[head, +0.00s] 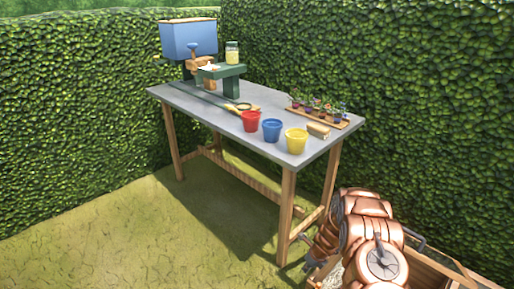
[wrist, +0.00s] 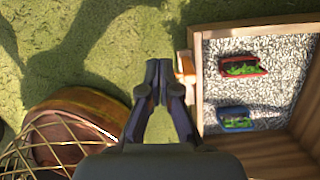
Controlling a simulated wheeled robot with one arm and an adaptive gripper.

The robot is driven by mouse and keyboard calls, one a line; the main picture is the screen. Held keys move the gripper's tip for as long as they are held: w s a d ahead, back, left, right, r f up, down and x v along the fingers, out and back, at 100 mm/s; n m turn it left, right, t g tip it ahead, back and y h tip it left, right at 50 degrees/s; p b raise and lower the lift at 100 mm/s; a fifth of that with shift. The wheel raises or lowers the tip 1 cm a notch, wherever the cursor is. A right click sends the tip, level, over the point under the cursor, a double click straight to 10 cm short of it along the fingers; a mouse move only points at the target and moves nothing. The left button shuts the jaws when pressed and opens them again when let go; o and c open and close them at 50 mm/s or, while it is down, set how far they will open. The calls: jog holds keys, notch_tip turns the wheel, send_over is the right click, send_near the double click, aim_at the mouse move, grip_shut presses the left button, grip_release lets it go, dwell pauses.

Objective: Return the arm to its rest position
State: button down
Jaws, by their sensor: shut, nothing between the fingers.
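My arm (head: 370,235) is folded low at the lower right of the head view, in front of the table's right end and beside a wooden crate (head: 440,268). In the wrist view my gripper (wrist: 158,66) points down over the grass. Its dark fingers are together with nothing between them. The fingertips are just left of the crate's wall in the picture. In the head view the arm's own links hide most of the gripper.
The grey table (head: 190,98) holds red (head: 251,121), blue (head: 271,131) and yellow (head: 296,141) buckets. The crate (wrist: 196,75) holds gravel with red (wrist: 243,66) and blue (wrist: 236,119) planters. A round brown basket (wrist: 75,125) stands left. Hedges close the back; open grass lies left.

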jog(key=s+a+r+n+g, duration=0.1)
jog(key=s+a+r+n, duration=0.25)
jog(key=r, duration=0.55)
jog(key=s+a+r+n+y, duration=0.1)
jog(key=s+a+r+n, duration=0.3)
jog(key=r, duration=0.6)
jog(key=s+a+r+n+g, duration=0.1)
jog(key=s+a+r+n, duration=0.1)
jog(key=r+n, duration=0.55)
jog(key=s+r+n+g+h, duration=0.1)
jog(key=s+r+n, duration=0.45)
jog(key=s, duration=0.65)
jog(key=s+d+r+n+g+h, duration=0.1)
jog(key=s+r+n, duration=0.3)
jog(key=s+r, duration=0.5)
jog(key=s+r+n+h, duration=0.1)
jog(key=s+r+n, duration=0.4)
jog(key=s, duration=0.9)
notch_tip(320, 180, up, 14)
jog(key=p, duration=1.3)
jog(key=shift+w+d, duration=0.25)
jog(key=shift+w, duration=0.2)
